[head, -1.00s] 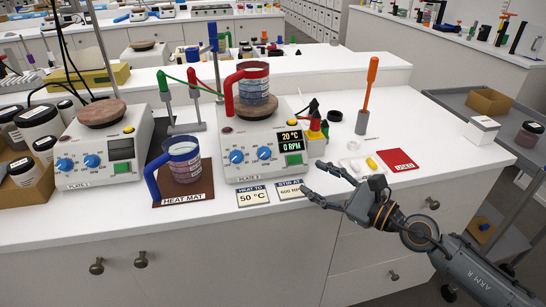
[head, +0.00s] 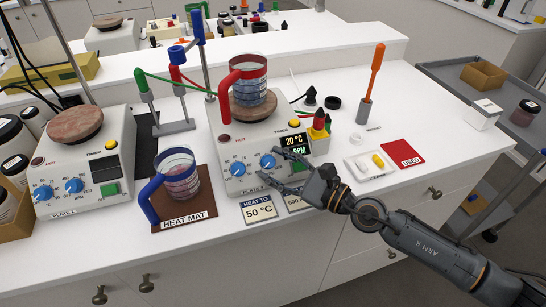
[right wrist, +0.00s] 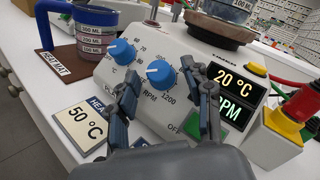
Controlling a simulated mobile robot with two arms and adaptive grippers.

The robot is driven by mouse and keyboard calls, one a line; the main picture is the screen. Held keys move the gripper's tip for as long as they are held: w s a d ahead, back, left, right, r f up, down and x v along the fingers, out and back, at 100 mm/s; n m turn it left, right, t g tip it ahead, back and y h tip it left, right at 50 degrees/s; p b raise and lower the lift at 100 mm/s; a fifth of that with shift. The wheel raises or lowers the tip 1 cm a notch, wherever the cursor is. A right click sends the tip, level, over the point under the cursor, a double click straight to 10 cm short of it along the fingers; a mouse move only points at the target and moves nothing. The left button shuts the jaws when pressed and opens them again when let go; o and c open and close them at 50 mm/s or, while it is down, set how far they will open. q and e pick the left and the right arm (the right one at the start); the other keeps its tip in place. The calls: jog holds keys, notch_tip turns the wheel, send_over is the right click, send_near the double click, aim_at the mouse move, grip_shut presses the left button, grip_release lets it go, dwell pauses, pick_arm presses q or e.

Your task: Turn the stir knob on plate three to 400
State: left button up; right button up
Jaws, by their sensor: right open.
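The hot plate (head: 222,148) with a red-handled beaker on top has two blue knobs on its front. Its right knob is the stir knob (head: 268,161), marked RPM, also in the right wrist view (right wrist: 160,74). My right gripper (head: 267,164) is open at the plate's front, one finger on either side of the stir knob. In the right wrist view its fingers (right wrist: 171,86) flank the knob with gaps showing; contact is not clear. The display (right wrist: 234,93) reads 20 °C above RPM; the stir number is hidden. The plate number is hard to read. My left gripper is not in view.
The heat knob (head: 238,168) sits close left of the stir knob. A blue-handled beaker (head: 178,178) stands on the heat mat (head: 204,204). Cards lie in front, including one reading 50 °C (head: 258,210).

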jog(key=shift+s, duration=0.1)
jog(key=c, duration=0.3)
grip_shut()
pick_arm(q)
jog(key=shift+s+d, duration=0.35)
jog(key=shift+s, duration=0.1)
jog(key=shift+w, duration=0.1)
